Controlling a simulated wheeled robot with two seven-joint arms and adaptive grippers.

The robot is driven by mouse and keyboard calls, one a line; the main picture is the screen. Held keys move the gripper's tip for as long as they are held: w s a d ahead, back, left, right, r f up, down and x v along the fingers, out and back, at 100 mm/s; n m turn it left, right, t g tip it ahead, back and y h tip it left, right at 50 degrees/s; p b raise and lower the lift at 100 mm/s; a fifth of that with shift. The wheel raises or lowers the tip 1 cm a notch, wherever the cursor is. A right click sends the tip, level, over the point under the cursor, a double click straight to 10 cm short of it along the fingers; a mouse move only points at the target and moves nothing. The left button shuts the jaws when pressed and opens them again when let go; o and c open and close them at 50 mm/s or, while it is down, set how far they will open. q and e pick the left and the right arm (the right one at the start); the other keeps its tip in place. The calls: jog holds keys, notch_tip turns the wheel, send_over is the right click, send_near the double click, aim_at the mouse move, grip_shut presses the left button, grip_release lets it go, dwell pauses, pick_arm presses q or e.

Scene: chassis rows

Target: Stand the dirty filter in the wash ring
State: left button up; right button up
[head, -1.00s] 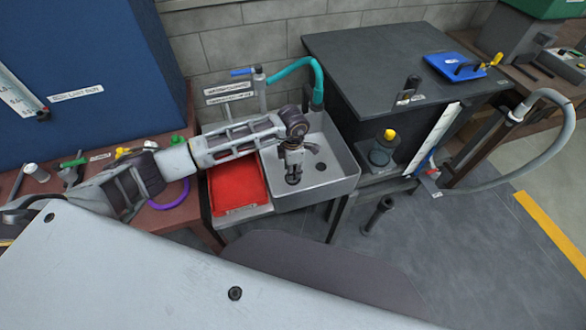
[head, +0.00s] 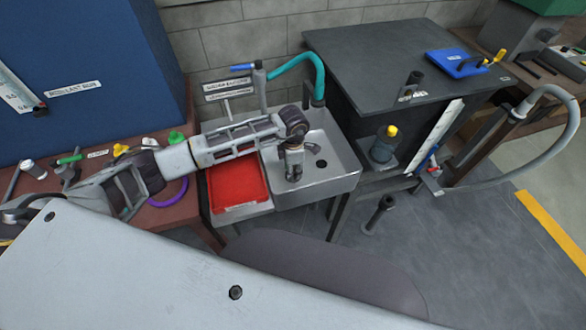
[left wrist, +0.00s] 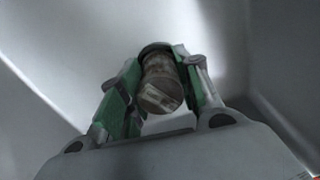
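My left gripper (head: 293,165) points down inside the grey sink (head: 343,180), left of its drain hole. In the left wrist view the green-padded fingers (left wrist: 158,90) are closed around a brownish, grimy cylinder, the dirty filter (left wrist: 160,85). Its near end faces the camera. A dark curved rim (left wrist: 154,46) shows at its far end and may be the wash ring; I cannot tell whether the filter sits inside it. In the head view the gripper mostly hides the filter and the ring. My right gripper is not in view.
A red tray (head: 238,186) lies left of the sink. A tap with a teal hose (head: 300,65) stands behind it. A dark bench (head: 370,55) with a blue board (head: 456,63) is to the right. A brown bench with small tools is at left.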

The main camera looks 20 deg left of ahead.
pick_arm(q)
jog(key=o, duration=0.5)
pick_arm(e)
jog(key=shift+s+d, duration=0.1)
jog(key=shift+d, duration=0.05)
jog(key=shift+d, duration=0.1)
pick_arm(q)
jog(key=shift+r, duration=4)
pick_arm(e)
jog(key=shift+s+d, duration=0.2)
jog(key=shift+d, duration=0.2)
